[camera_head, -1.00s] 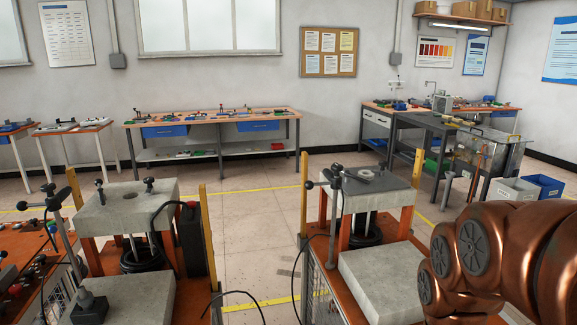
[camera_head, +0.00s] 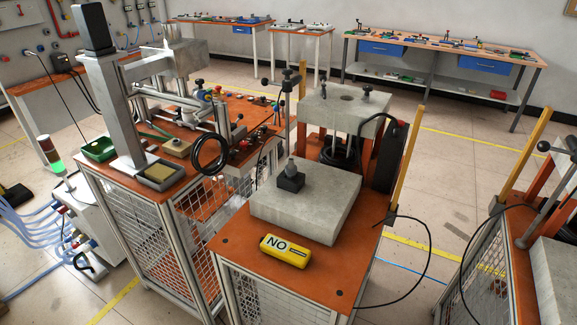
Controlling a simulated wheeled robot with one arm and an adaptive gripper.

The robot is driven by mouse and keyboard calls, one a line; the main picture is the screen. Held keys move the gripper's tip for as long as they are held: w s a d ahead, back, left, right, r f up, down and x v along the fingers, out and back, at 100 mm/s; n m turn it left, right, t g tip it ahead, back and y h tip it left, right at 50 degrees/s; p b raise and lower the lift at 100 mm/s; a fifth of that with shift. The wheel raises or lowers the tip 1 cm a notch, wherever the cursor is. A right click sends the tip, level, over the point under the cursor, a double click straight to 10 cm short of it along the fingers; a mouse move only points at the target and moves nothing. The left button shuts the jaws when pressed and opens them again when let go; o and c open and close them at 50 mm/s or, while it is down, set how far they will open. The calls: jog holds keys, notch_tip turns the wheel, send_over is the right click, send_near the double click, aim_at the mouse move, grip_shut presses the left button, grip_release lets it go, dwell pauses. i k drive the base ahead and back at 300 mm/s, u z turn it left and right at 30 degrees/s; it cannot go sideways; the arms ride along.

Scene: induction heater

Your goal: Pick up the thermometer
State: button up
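A yellow handheld device (camera_head: 286,251) marked "NO" lies flat on the front of the orange tabletop (camera_head: 330,272) of the near cabinet. It is the only thing that looks like a possible thermometer, but I cannot tell for sure that it is one. It sits just in front of a grey stone slab (camera_head: 307,202) and appears apart from it. My gripper and arm are not in view.
A small black block with a grey knob (camera_head: 291,176) stands on the slab. Behind it is a raised stone block (camera_head: 343,108) on orange legs. A black cable (camera_head: 432,262) hangs off the right side. A machine bench (camera_head: 165,172) stands left. Floor shows between the cabinets.

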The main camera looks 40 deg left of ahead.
aim_at(293, 254)
jog(key=u, duration=1.9)
jog(key=k, duration=0.4)
jog(key=u, duration=0.85)
jog(key=i, duration=0.5)
